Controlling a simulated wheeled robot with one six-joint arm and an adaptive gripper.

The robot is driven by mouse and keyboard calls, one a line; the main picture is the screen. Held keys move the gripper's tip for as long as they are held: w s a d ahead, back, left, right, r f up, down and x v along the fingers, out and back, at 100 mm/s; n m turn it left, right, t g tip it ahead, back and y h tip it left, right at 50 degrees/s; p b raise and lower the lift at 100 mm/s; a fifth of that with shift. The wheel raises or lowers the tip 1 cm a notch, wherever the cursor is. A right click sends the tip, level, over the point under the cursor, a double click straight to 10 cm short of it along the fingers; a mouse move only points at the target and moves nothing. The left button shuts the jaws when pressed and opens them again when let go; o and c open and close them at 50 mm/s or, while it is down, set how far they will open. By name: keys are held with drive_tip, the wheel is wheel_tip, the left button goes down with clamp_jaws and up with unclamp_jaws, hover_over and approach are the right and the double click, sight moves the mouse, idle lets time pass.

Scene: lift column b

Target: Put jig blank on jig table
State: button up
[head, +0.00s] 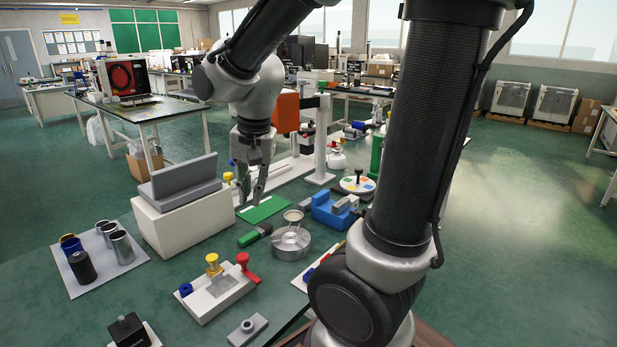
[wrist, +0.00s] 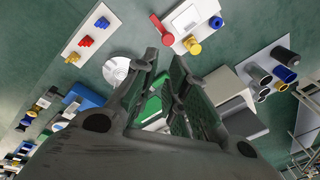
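My gripper (head: 250,203) hangs fingers down above a green plate (head: 264,209) lying on a white sheet. Its fingers stand apart with nothing seen between them; they also show apart in the wrist view (wrist: 164,58). No thing is labelled as jig blank or jig table. A white fixture (head: 227,301) with yellow, red and blue knobs stands at the front and could be the jig table. A small grey block with a round boss (head: 249,328) lies in front of it and could be the blank. The fixture also shows in the wrist view (wrist: 184,20).
A white box (head: 187,228) bearing a grey stepped block (head: 178,184) stands close left of my gripper. A round metal disc (head: 291,243) and a blue vise (head: 330,211) stand to the right. Metal cups (head: 121,248) stand on a grey tray at the left.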

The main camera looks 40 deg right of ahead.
drive_tip(key=s+d+r+n+t, duration=0.1)
drive_tip(key=s+d+r+n, duration=0.2)
drive_tip(key=s, duration=0.3)
drive_tip(key=s+d+r+n+t, duration=0.1)
drive_tip(key=s+d+r+n, duration=0.2)
drive_tip(key=s+n, duration=0.2)
drive_tip(key=shift+s+d+n, duration=0.35)
drive_tip(key=shift+s+n, duration=0.05)
drive_tip(key=shift+s, duration=0.4)
